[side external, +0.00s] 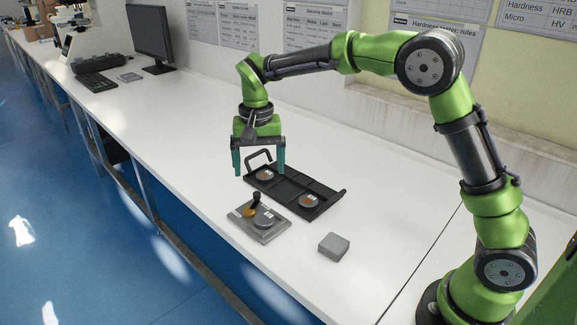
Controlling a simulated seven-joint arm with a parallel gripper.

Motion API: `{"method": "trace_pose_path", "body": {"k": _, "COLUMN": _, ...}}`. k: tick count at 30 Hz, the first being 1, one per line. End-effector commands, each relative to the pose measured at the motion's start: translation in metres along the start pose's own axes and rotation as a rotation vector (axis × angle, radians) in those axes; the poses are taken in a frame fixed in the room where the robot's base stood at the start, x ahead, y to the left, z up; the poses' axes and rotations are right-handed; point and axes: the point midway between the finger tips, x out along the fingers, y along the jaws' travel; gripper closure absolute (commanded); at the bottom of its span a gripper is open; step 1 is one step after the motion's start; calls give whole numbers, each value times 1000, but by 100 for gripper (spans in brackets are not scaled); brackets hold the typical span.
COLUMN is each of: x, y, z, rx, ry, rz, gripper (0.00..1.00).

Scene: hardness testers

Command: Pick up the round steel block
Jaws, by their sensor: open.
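My gripper (259,172) points down with its two teal fingers spread wide and nothing between them. It is above the left end of a black tray (328,207). A round disc (265,175) with a grey top and brownish rim lies in that end of the tray, seen between the fingers. A similar round disc (309,201) lies in the tray's right front part. A grey round disc (264,221) lies on a grey plate (270,235) in front of the tray. I cannot tell for certain which round piece is the steel block.
The plate also carries a brass-coloured disc (249,212) and a dark upright knob (256,199). A grey square block (333,246) lies right of the plate. The tray has a raised handle (259,156). A monitor (152,38) and keyboard (97,81) stand far left; white table between is clear.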

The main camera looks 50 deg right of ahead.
Motion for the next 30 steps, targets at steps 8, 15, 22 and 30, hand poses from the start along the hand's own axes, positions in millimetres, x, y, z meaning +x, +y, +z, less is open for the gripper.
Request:
{"method": "trace_pose_path", "body": {"k": 8, "x": 6, "y": 0, "z": -2, "rx": 103, "ry": -7, "rz": 13, "gripper": 11}}
{"method": "trace_pose_path", "body": {"k": 15, "x": 58, "y": 1, "z": -2, "rx": 102, "ry": -7, "rz": 12, "gripper": 11}}
{"method": "trace_pose_path", "body": {"k": 22, "x": 95, "y": 1, "z": -2, "rx": 100, "ry": -6, "rz": 9, "gripper": 11}}
{"method": "trace_pose_path", "body": {"k": 30, "x": 117, "y": 4, "z": -4, "rx": 101, "ry": -5, "rz": 10, "gripper": 11}}
